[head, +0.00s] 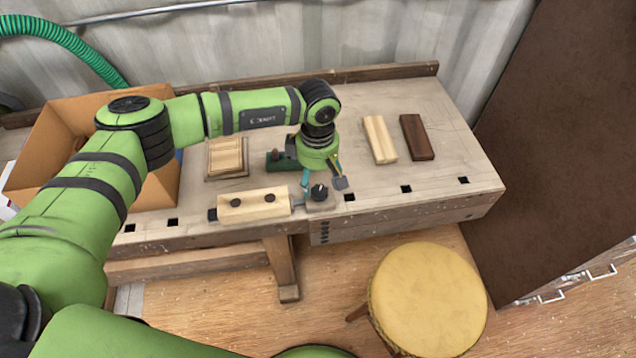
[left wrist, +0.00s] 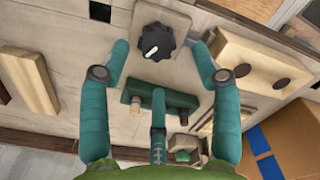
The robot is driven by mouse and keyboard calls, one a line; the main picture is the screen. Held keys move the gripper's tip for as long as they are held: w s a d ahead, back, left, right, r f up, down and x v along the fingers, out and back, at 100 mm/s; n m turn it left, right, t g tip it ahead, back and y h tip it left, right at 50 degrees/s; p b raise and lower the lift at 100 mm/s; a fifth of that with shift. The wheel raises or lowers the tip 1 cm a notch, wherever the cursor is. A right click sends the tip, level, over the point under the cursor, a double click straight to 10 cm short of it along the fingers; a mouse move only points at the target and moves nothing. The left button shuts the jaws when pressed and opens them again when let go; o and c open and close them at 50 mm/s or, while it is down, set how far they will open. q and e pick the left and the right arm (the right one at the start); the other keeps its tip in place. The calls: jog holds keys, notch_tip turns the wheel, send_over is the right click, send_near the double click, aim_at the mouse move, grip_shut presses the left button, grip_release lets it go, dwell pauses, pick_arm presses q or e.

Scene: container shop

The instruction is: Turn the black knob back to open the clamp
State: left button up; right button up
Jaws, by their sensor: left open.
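The black knob (head: 319,192) sits on a small pale plate at the front edge of the workbench, right of the light wooden clamp jaw (head: 255,203) with two dark round studs. In the left wrist view the knob (left wrist: 154,41) shows a white pointer line toward its lower side, and the jaw (left wrist: 235,55) is to its right. My left gripper (head: 322,181) is open above the knob. My right gripper is not in view.
A green tool block (left wrist: 160,103) stands close behind the knob. A light wood block (head: 380,140) and a dark one (head: 417,137) lie to the right. A cardboard box (head: 155,185) is at the left. A yellow stool (head: 428,300) stands in front of the bench (head: 450,160).

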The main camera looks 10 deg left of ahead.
aim_at(318, 189)
pick_arm(q)
jog(key=shift+f+p, duration=0.35)
jog(key=shift+f, duration=1.55)
jog(key=c, duration=1.1)
